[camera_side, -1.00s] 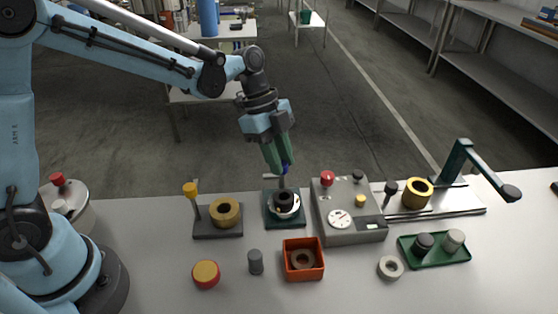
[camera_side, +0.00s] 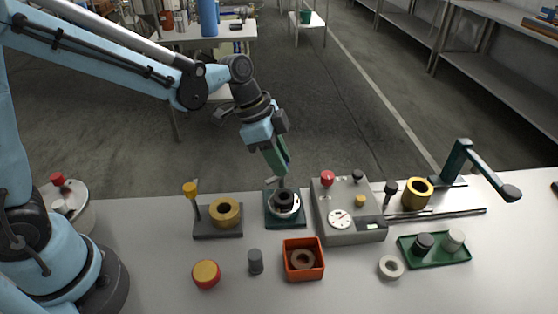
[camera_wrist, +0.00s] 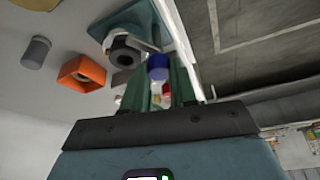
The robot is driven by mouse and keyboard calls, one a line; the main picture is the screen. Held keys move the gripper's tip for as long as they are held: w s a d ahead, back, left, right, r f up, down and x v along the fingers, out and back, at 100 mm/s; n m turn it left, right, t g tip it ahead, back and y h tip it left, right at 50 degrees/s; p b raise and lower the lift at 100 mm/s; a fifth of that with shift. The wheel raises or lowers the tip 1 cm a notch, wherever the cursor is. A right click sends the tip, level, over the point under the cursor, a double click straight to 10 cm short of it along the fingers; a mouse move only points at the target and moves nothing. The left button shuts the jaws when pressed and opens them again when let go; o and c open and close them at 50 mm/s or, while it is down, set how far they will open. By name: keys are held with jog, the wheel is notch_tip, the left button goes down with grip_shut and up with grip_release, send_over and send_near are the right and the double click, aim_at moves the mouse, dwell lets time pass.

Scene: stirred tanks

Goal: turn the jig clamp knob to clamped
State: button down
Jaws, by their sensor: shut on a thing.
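The jig (camera_side: 270,218) is a dark green plate near the back edge of the table, with a black ring (camera_side: 284,197) on a pale round seat. It also shows in the wrist view (camera_wrist: 177,22), with the black ring (camera_wrist: 122,58) and a metal bar beside it. A blue knob (camera_wrist: 158,66) shows between my green fingers in the wrist view. My gripper (camera_side: 281,170) is tilted above the back of the jig, shut on this knob. In the side view the fingers hide the knob, and I cannot read its clamp position.
A grey control box (camera_side: 350,232) with a red knob (camera_side: 327,178) stands close right of the jig. A stand with a brass ring (camera_side: 226,211) and yellow-topped post (camera_side: 191,190) is left. An orange tray (camera_side: 290,270) lies in front.

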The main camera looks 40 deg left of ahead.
jog(key=n+t+y, duration=0.1)
jog(key=n, duration=0.5)
jog(key=shift+s+d+n+t+y, duration=0.15)
jog(key=shift+n+t+y, duration=0.15)
jog(key=shift+t+y, duration=0.1)
jog(key=n+y, duration=0.2)
jog(key=n, duration=0.3)
jog(key=shift+d, duration=0.15)
jog(key=shift+n, duration=0.4)
jog(key=c, duration=0.9)
grip_release()
jog(key=shift+r, duration=0.1)
jog(key=v, duration=1.2)
jog(key=shift+s, duration=0.3)
jog(key=shift+t, duration=0.3)
